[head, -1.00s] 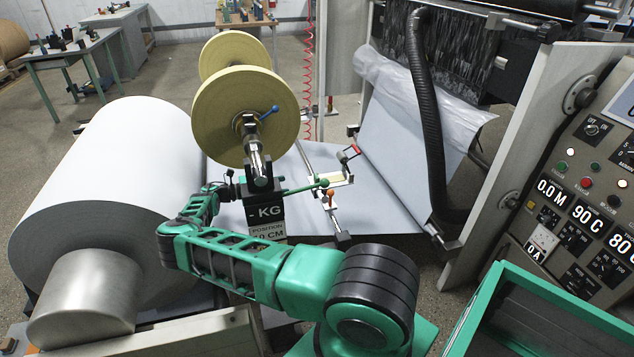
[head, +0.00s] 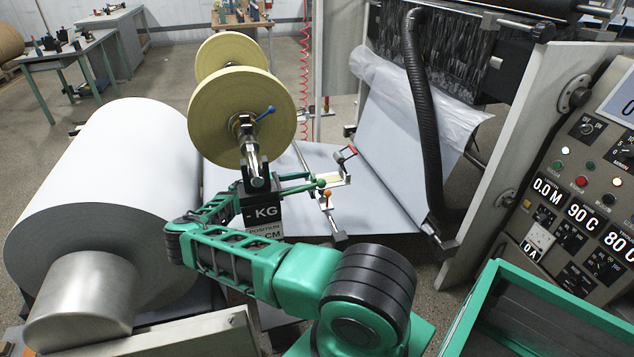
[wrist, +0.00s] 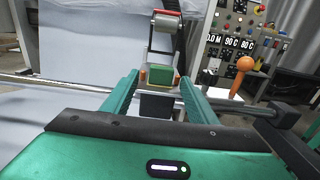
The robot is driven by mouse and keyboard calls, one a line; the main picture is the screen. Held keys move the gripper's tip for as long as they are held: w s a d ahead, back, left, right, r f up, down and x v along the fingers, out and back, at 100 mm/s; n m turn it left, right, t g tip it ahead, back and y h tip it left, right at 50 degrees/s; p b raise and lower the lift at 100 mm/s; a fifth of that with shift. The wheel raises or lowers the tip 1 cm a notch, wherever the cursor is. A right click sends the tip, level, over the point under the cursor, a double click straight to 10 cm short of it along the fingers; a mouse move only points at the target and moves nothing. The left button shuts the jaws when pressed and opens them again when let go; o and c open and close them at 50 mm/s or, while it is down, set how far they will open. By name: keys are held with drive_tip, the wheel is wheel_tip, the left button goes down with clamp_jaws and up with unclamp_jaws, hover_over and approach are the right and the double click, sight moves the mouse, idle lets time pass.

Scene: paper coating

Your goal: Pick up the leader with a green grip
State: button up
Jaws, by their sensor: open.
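A small block with a green top (wrist: 163,77), which looks like the leader's green grip, sits between my fingertips in the wrist view. A dark part shows below it. My gripper (wrist: 161,83) is open, one finger on each side of the block; I cannot tell whether they touch it. In the head view my gripper (head: 308,180) reaches rightward past the roll stand towards the pale rail carriage. The green grip cannot be made out clearly there.
An orange-knobbed lever (wrist: 245,64) stands right of my fingers. A metal bar runs across behind my gripper's body.

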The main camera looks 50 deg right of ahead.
drive_tip(key=shift+s+d, duration=0.2)
drive_tip(key=shift+d, duration=0.15)
drive_tip(key=c, duration=1.1)
drive_tip(key=shift+r, duration=0.15)
